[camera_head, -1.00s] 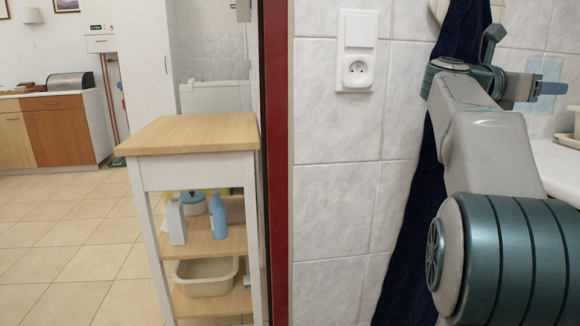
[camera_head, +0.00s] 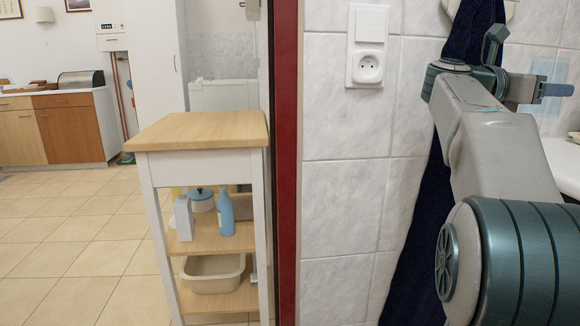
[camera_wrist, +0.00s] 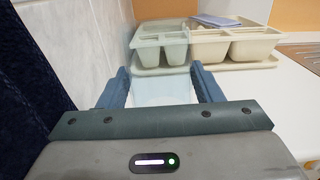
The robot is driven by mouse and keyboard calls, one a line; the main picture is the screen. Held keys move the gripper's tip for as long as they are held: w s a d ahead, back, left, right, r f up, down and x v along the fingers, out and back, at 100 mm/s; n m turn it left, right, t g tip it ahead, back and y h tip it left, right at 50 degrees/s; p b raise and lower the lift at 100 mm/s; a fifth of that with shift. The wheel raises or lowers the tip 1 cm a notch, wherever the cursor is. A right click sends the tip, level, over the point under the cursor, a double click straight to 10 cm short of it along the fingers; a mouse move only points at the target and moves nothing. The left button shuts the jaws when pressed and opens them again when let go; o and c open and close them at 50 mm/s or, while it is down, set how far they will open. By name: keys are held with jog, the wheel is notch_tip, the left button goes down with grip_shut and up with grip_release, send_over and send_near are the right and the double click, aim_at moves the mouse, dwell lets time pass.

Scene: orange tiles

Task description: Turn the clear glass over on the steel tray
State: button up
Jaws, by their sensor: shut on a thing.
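My gripper (camera_wrist: 161,88) is shut on the clear glass (camera_wrist: 160,92), which shows as a pale, see-through bluish shape between the two blue fingers in the wrist view. In the head view the glass (camera_head: 549,72) is a faint bluish shape by my gripper (camera_head: 556,90), at the upper right, against the tiled wall. I cannot tell which way up the glass is.
Cream compartment trays (camera_wrist: 238,48) stand on the white counter (camera_wrist: 262,95) beyond my gripper. A tiled wall (camera_head: 345,200) with a socket and a dark blue hanging cloth (camera_head: 415,235) are close to my arm. A wooden-topped trolley (camera_head: 200,130) stands left of the dark red door edge (camera_head: 287,160).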

jog(key=shift+f+b, duration=0.35)
jog(key=shift+f, duration=3.55)
jog(key=o, duration=1)
jog(key=shift+o, duration=0.2)
jog(key=s+a, duration=0.1)
jog(key=a, duration=1.1)
